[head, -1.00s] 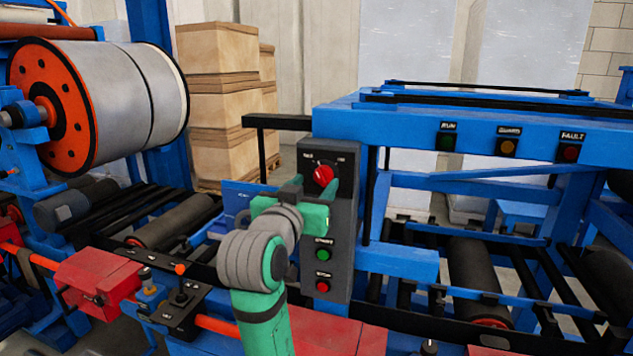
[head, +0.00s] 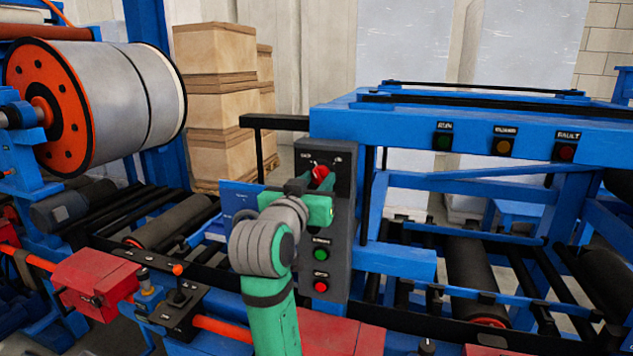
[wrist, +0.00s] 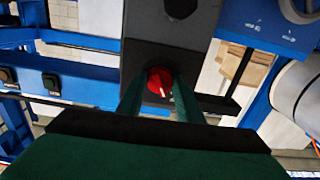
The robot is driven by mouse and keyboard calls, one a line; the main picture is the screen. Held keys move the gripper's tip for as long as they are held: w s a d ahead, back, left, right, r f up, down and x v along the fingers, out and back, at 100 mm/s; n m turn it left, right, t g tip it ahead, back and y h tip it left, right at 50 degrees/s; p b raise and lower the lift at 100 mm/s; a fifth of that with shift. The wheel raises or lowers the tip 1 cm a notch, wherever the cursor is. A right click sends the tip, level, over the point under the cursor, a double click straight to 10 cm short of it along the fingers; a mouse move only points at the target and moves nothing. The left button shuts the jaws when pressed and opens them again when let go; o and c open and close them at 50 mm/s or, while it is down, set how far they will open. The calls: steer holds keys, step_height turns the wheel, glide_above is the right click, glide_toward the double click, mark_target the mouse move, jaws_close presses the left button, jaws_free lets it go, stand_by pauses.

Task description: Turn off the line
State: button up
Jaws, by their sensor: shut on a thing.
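A dark control panel (head: 343,215) stands upright in the middle of the head view. A red rotary switch (head: 320,172) sits at its top, with a green button (head: 320,254) and a red button (head: 320,286) below. My gripper (head: 312,182) is at the red switch and partly covers it. In the wrist view the red switch (wrist: 159,80) lies between the two green fingers, which are shut on it. A white mark shows on the switch. The small panel lettering is too blurred to read surely.
A blue machine frame (head: 480,128) with RUN, a middle lamp and FAULT lamps extends right. A large steel coil (head: 120,100) stands left, with cardboard boxes (head: 222,110) behind. A red box (head: 97,285) and orange-tipped lever (head: 177,270) lie low left.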

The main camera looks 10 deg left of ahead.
steer(key=n, duration=0.2)
steer(key=shift+w+d+n, duration=0.1)
steer(key=shift+w+n, duration=0.05)
steer(key=shift+n, duration=0.15)
steer(key=shift+a+n, duration=0.25)
steer(key=shift+n, duration=0.05)
steer(key=shift+d, duration=0.1)
steer(key=o, duration=1.1)
steer(key=shift+c, duration=0.2)
steer(key=shift+d, duration=0.1)
steer(key=s+a, duration=0.2)
steer(key=s, duration=0.8)
steer(key=shift+s, duration=0.4)
